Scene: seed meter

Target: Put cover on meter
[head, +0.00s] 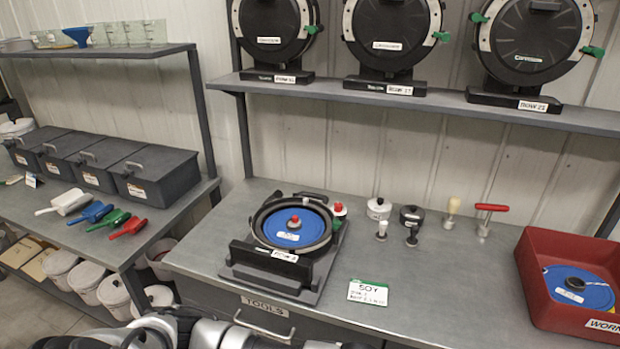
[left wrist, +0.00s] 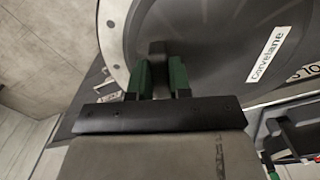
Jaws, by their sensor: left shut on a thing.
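On the bench in the head view sits a meter, a dark open ring housing (head: 258,222) with a blue disc (head: 308,231) inside and a red-topped knob (head: 294,221) at its centre. No cover lies over the disc. In the left wrist view my left gripper (left wrist: 160,78), with green fingers, is shut on the dark handle (left wrist: 157,55) of a round black cover (left wrist: 220,40) labelled "Corvelane". A pale ring with holes (left wrist: 114,45) edges the cover. I cannot tell whether cover and ring are apart. My right gripper is not in view.
Black round units (head: 385,35) with green latches stand on the shelf (head: 440,103). Small tools (head: 381,230) stand behind and right of the meter. A green "SOY" card (head: 368,292) lies in front. A red tray (head: 545,305) with another blue disc is at right.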

